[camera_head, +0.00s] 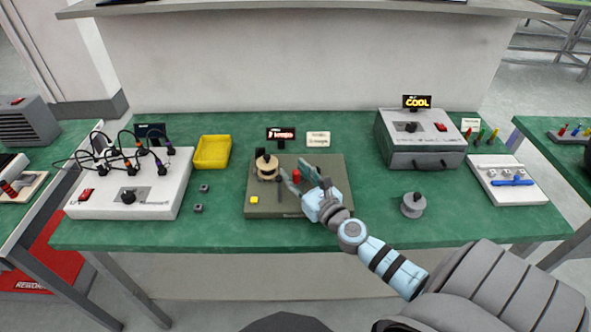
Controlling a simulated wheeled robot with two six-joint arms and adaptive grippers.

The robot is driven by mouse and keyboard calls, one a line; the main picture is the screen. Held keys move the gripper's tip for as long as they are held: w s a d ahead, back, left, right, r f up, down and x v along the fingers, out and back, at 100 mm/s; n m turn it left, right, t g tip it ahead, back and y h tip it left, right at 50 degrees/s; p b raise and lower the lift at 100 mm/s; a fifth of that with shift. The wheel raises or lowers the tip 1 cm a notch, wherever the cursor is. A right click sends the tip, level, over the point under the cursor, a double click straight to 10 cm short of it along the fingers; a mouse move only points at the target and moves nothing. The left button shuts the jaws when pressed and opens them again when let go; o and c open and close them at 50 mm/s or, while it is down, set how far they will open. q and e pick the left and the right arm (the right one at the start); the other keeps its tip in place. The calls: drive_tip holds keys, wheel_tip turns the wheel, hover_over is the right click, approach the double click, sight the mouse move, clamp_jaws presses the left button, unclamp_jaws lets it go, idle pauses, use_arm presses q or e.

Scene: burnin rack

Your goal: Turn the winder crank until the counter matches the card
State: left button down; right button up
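The winder is an olive-grey base (262,208) on the green bench, with a tan and black spool (266,166) at its back left and a yellow button (254,200) at its front left. A red knob (297,176), which looks like the crank's handle, stands near the middle. My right gripper (293,170) reaches in from the lower right, fingers spread on either side of the knob; contact is not clear. The crank arm is mostly hidden. Behind stand a dark counter display (281,134) with glowing characters and a pale card (318,139); both are too small to read. My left gripper is out of view.
A yellow bin (212,152) and a white box with cables (168,190) stand at left. A grey spool-like part (413,205) stands right of my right arm. A grey box (425,150) with a "COOL" display (417,102) and a white tray (535,194) are farther right.

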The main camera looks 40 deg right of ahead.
drive_tip(key=shift+w+r, duration=0.1)
drive_tip(key=shift+c, duration=0.2)
clamp_jaws()
drive_tip(key=m+h+p, duration=0.1)
drive_tip(key=w+h+p, duration=0.1)
drive_tip(key=shift+r+m+g+h, duration=0.3)
drive_tip(key=shift+m, duration=0.1)
drive_tip(key=shift+w+f+m+h+p, duration=0.15)
drive_tip(key=shift+w+m+h+p, duration=0.2)
drive_tip(key=shift+m+h, duration=0.25)
drive_tip(key=shift+w+d+f+g+h, duration=0.15)
drive_tip(key=shift+w+f+g+h, duration=0.1)
drive_tip(key=shift+g+h, duration=0.25)
drive_tip(key=shift+r, duration=0.1)
